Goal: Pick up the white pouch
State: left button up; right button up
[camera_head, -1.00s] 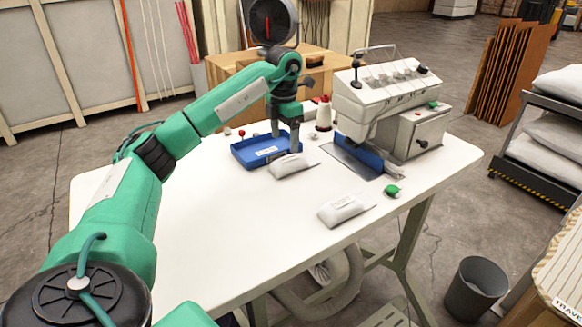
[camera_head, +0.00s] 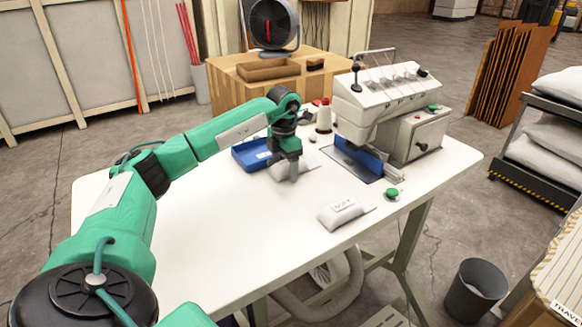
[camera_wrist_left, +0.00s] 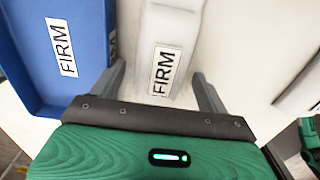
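A white pouch (camera_head: 281,173) lies on the white table beside the blue tray, partly hidden by my left gripper (camera_head: 287,175). In the left wrist view this pouch (camera_wrist_left: 170,25) carries a FIRM label and lies between the spread fingers of my left gripper (camera_wrist_left: 160,88). The gripper is open, with one finger at each side of the pouch. A second white pouch (camera_head: 345,209) lies nearer the table's front edge, apart from the gripper. It partly shows at the right of the left wrist view (camera_wrist_left: 300,92). My right gripper is not in view.
The blue tray (camera_head: 241,155), labelled FIRM in the left wrist view (camera_wrist_left: 28,45), sits close beside the first pouch. The table's (camera_head: 210,235) left front is clear.

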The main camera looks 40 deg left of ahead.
pick_arm(q)
jog(key=c, duration=1)
jog(key=shift+r, duration=0.15)
